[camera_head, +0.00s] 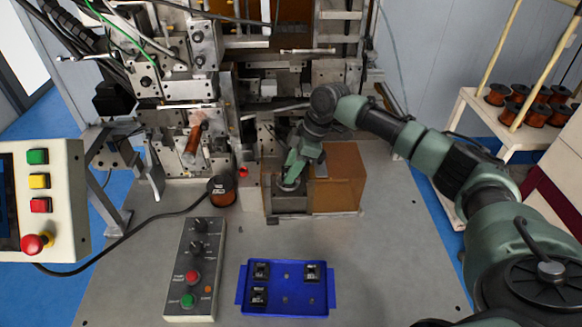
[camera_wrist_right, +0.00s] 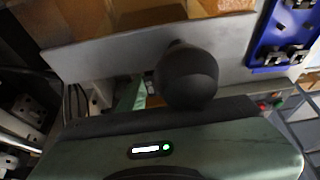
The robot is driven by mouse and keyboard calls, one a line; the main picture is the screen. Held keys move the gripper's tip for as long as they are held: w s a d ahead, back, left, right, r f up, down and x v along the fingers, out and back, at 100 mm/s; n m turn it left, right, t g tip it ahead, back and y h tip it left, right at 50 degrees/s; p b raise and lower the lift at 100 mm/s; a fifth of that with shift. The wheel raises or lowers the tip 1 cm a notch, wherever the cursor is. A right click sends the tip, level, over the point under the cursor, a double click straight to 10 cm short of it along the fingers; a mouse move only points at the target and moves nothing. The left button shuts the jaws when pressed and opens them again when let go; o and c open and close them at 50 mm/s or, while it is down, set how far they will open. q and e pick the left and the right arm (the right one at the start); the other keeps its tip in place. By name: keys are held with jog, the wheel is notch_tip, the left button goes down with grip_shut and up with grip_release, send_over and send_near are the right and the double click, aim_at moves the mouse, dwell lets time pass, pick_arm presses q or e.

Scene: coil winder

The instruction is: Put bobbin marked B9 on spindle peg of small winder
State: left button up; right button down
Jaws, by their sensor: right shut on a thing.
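My right gripper (camera_head: 290,184) points down at the grey block beside a brown see-through box (camera_head: 342,182) at the foot of the machine. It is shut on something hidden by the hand. In the right wrist view, a dark rounded shape (camera_wrist_right: 187,75) stands in front of my green hand; I cannot tell what it is. A copper-wound bobbin (camera_head: 222,191) with a black top stands on the table left of the gripper. Its pale label is too small to read. I cannot make out a spindle peg. My left gripper is out of view.
A control box (camera_head: 196,268) with knobs and buttons and a blue tray (camera_head: 285,306) with small black parts lie at the front. A button panel (camera_head: 75,200) stands left, its cable crossing the table. A cart (camera_head: 474,106) with several copper bobbins stands right.

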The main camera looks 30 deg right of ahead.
jog(key=shift+f, duration=0.4)
jog(key=c, duration=0.9)
grip_release()
jog(key=b+v, duration=0.3)
jog(key=v, duration=0.4)
jog(key=shift+d+r, duration=0.15)
jog(key=shift+r, duration=0.2)
